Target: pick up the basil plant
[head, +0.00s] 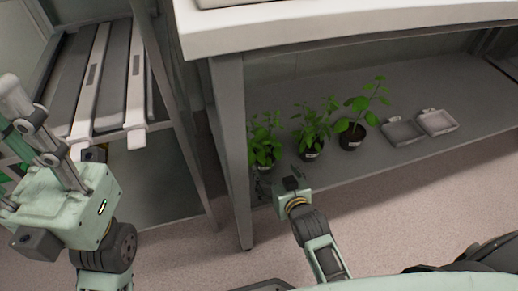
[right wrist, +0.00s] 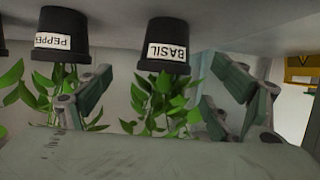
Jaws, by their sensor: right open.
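The basil plant (head: 264,146) is the leftmost of three potted plants on the lower shelf in the head view. In the right wrist view, which looks upside down, its black pot (right wrist: 166,48) has a white BASIL label. My right gripper (head: 279,178) is open just in front of it. In the wrist view the basil leaves (right wrist: 160,100) show between the two spread fingers, with no clear contact. The pot's lower part is partly hidden by the gripper in the head view. My left gripper (head: 30,125) is at the left edge, away from the plants; its jaw state is unclear.
The pepper plant (right wrist: 60,40) stands close beside the basil, and it is the middle plant (head: 312,130) in the head view. A third plant (head: 358,115) and two small trays (head: 403,131) are farther right. A table leg (head: 232,150) rises just left of the basil; the tabletop (head: 350,25) hangs above.

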